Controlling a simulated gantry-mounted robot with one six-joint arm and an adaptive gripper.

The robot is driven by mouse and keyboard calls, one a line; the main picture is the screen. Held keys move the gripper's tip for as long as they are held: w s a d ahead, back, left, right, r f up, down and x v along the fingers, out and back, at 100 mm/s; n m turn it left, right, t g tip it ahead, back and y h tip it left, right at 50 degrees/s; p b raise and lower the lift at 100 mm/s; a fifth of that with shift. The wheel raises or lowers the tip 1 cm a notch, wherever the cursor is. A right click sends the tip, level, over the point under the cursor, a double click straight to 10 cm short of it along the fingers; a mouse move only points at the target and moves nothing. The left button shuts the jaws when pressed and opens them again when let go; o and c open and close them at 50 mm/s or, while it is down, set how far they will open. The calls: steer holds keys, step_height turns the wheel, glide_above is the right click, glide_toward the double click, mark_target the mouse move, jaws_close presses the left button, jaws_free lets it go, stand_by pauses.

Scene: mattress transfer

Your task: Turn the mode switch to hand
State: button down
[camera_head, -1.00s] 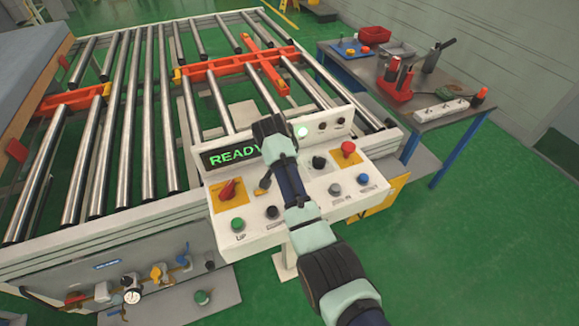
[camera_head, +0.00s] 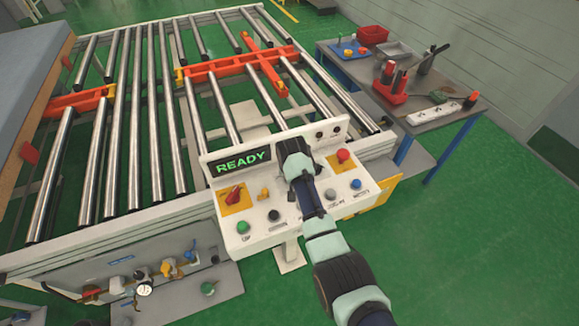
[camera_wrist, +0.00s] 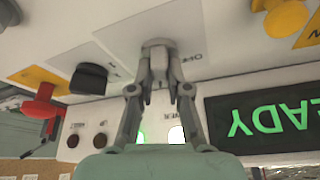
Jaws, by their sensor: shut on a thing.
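My gripper (camera_head: 294,160) is down at the sloped white control panel (camera_head: 262,205), between the orange-yellow knob (camera_head: 264,194) and the red button (camera_head: 343,155). In the wrist view my gripper (camera_wrist: 160,78) has its fingers drawn together on a small grey knob (camera_wrist: 158,43) standing on the panel face. Printed lettering beside this knob is upside down and only partly readable. I cannot read which position it points to. In the head view my gripper hides the knob. A black knob (camera_wrist: 88,78) stands beside it in the wrist view.
The green READY display (camera_head: 243,162) stands along the panel's back. A red rotary switch (camera_head: 233,194) is at its left, and push buttons line the front, including a green one (camera_head: 243,227). The roller conveyor (camera_head: 155,130) lies behind; a tool table (camera_head: 440,115) stands at right.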

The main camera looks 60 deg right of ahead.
steer(key=shift+s+d+n+t+y+p, duration=0.15)
steer(key=shift+n+t+p, duration=0.25)
steer(key=shift+n, duration=0.5)
steer(key=shift+w+a+n+t+y+p, duration=0.1)
steer(key=shift+n+t+y+p, duration=0.1)
steer(key=shift+n+p, duration=0.55)
steer(key=shift+n, duration=0.25)
steer(key=c, duration=1.1)
jaws_free()
steer(key=v, duration=1.2)
steer(key=shift+d, duration=0.1)
